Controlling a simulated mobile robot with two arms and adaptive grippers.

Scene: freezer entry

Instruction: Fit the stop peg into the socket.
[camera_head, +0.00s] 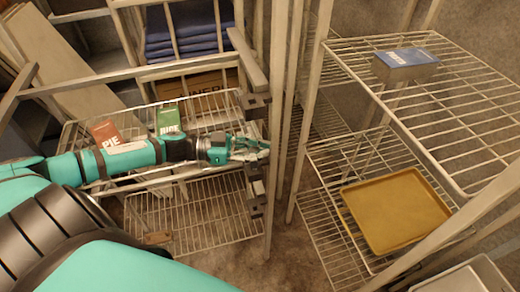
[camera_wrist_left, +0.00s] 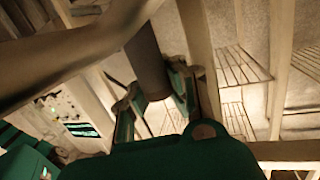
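My left gripper (camera_head: 248,149) reaches in from the left to a pale upright post of the rack. In the left wrist view its two fingers (camera_wrist_left: 158,88) close on a dark grey cylinder, which looks like the stop peg (camera_wrist_left: 147,62). The peg's far end passes behind a blurred pale bar. In the head view I cannot make out the peg apart from the gripper. Dark brackets sit on the post, one above the gripper (camera_head: 256,104) and others below it (camera_head: 257,188); I cannot tell which holds the socket. My right gripper is out of view.
A wire shelf (camera_head: 205,215) lies under my left arm, with a red box (camera_head: 105,131) and a green box (camera_head: 168,119) behind it. At right, a rack carries a blue-topped box (camera_head: 405,60) and a yellow tray (camera_head: 398,210). Blue folded cloths (camera_head: 185,30) lie at the back.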

